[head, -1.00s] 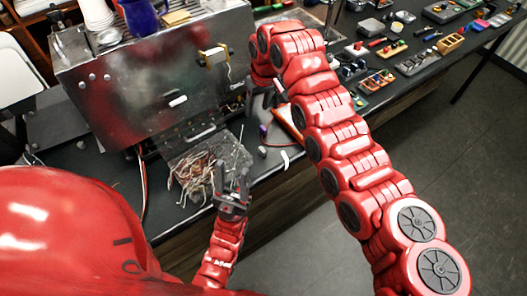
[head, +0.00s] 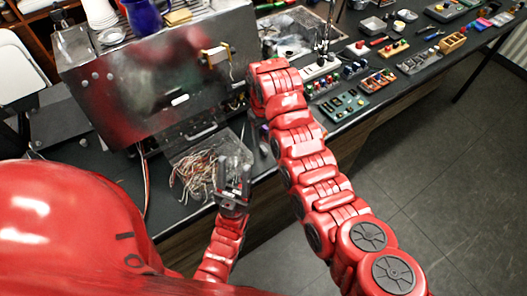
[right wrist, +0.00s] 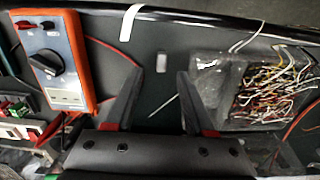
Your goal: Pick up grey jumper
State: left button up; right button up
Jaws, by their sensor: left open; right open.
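A small pale grey piece (right wrist: 162,62) lies flat on the dark bench, just past and between the fingertips of my right gripper (right wrist: 158,75), which is open and empty. A thin light grey stick or wire (right wrist: 164,105) lies nearer the palm, between the fingers. I cannot tell which of these is the grey jumper. A clear tray (right wrist: 207,92) holds a tangle of mixed wires (right wrist: 280,80) to the right; these wires also show in the head view (head: 193,175). In the head view my right arm hides its gripper. My left gripper (head: 234,170) is open, just right of the wires.
An orange multimeter (right wrist: 72,30) lies left of my right gripper, with a white strip (right wrist: 131,22) near the bench edge. The metal brewer (head: 150,80) stands behind the tray. Modules, including a green board (head: 345,104), cover the right bench.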

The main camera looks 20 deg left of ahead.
aim_at(263, 148)
jog(key=shift+f, duration=0.35)
jog(key=f+p, duration=0.3)
jog(key=f, duration=0.1)
jog(key=shift+s, duration=0.2)
jog(key=shift+w+f+p, duration=0.1)
jog(key=shift+f+p, duration=0.25)
jog(key=shift+f, duration=0.35)
grip_shut()
